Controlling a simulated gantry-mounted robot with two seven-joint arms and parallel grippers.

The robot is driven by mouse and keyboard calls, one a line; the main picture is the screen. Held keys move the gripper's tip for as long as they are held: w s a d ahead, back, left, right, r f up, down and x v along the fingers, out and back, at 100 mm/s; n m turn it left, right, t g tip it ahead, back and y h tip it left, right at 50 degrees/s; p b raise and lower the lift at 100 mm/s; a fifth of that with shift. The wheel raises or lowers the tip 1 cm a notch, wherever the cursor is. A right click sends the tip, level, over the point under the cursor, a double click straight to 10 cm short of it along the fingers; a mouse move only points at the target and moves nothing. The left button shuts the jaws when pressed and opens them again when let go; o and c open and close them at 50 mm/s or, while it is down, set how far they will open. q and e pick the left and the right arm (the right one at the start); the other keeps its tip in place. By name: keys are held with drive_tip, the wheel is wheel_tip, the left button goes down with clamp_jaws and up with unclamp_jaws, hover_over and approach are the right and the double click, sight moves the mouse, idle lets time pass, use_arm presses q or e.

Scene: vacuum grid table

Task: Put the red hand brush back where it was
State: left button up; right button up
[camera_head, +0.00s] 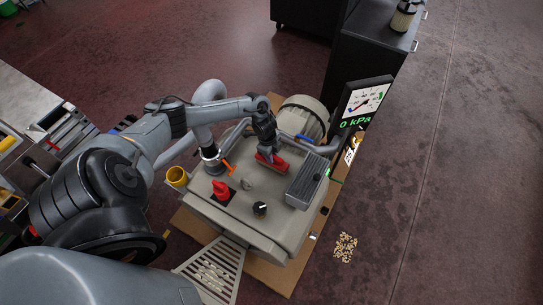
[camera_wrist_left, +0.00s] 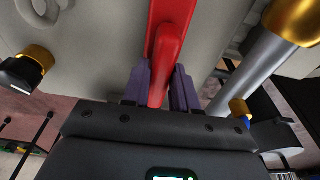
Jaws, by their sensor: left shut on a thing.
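The red hand brush (camera_head: 273,163) is over the top of the beige vacuum machine (camera_head: 240,196), near its rear middle. My left gripper (camera_head: 267,150) reaches down to it from above and is shut on its handle. In the left wrist view, the purple fingers (camera_wrist_left: 161,88) press on both sides of the red brush (camera_wrist_left: 166,35), with the beige casing behind it. I cannot tell whether the brush touches the machine's top. My right gripper is not in view.
A red rotary knob (camera_head: 221,189), a black knob (camera_head: 260,209) and a grey ribbed box (camera_head: 305,181) stand on the machine. A screen (camera_head: 363,103) reading 0 kPa rises behind right. A yellow cup (camera_head: 177,177) sits at the left edge. Grey pipes surround the rear.

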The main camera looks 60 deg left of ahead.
use_arm(q)
drive_tip(key=shift+f, duration=0.1)
drive_tip(key=o, duration=0.9)
drive_tip(key=shift+o, duration=0.2)
wheel_tip(320, 180, up, 12)
drive_tip(key=s+a+p, duration=0.1)
drive_tip(key=p, duration=0.2)
drive_tip(key=shift+a, duration=0.3)
